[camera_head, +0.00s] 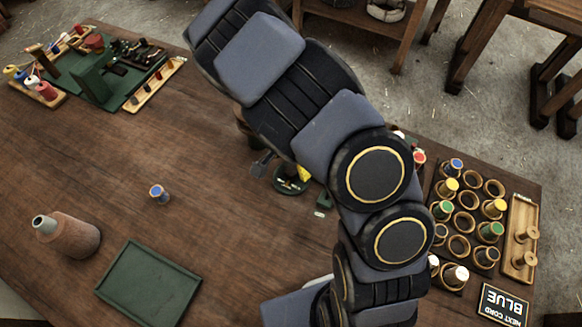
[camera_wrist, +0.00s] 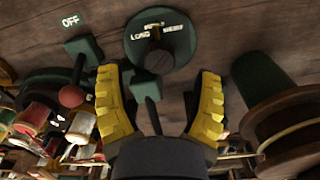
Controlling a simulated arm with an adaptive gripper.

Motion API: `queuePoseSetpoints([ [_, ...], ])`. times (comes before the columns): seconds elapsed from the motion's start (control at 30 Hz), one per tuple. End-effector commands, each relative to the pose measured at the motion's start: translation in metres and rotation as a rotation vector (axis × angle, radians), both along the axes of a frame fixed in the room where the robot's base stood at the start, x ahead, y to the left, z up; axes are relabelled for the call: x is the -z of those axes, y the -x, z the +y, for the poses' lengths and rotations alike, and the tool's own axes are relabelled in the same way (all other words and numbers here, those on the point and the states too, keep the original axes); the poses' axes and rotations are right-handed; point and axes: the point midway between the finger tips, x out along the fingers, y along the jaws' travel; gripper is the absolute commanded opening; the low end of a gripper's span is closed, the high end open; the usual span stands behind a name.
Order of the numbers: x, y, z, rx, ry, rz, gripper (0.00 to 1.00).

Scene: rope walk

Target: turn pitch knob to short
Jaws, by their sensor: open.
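The pitch knob, a dark green round dial (camera_wrist: 160,62) with white lettering, is at top centre in the wrist view. LONG is readable at its left; the other words are partly covered or too blurred. In the head view, the dial (camera_head: 290,186) shows partly beside my arm. My gripper (camera_wrist: 158,78) has yellow-padded fingers spread apart, with the dial ahead between and beyond the tips. A dark green bar (camera_wrist: 147,88) shows between the fingers. In the head view my arm hides most of the gripper.
A red-knobbed lever (camera_wrist: 71,95) by an OFF label is left of my gripper; a large green-and-wood spool form (camera_wrist: 275,105) is close right. A spool rack (camera_head: 465,220) stands right. A green tray (camera_head: 148,284) and clay bottle (camera_head: 67,236) stand left.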

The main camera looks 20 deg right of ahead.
Motion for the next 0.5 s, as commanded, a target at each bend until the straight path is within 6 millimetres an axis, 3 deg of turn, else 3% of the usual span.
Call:
queuePoseSetpoints([
  [0.2, 0.025, 0.001, 0.0, -0.001, -0.002, 0.003, 0.65],
  [0.5, 0.032, 0.001, 0.0, -0.002, -0.001, 0.0, 0.65],
])
